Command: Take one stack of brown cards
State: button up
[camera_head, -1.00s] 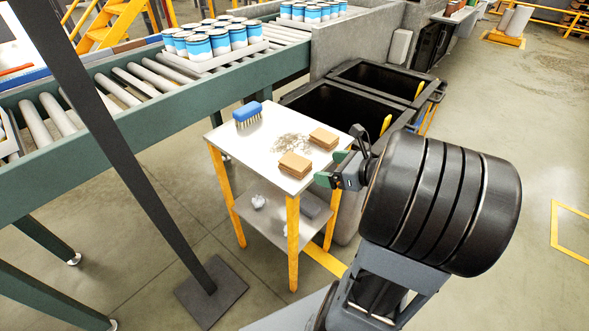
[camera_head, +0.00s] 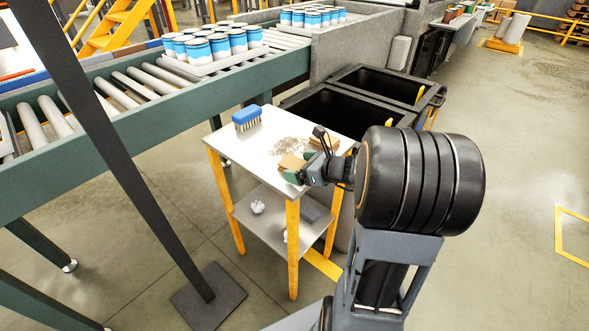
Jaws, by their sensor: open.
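Two stacks of brown cards lie on the white top of a small table (camera_head: 262,158) with yellow legs. The nearer stack (camera_head: 290,161) is partly covered by my gripper (camera_head: 298,170). My gripper, with green fingertips, is open over the right front part of the table, at the nearer stack. I cannot tell whether the fingers touch it or stand around it.
A blue brush (camera_head: 246,117) and a patch of brown scraps (camera_head: 291,145) lie on the tabletop. A roller conveyor (camera_head: 150,80) carries trays of blue-and-white cans (camera_head: 222,40) behind. Black bins (camera_head: 335,103) stand behind right. A dark post (camera_head: 140,180) rises at left.

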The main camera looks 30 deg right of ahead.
jog(key=shift+c, duration=0.4)
jog(key=c, duration=0.9)
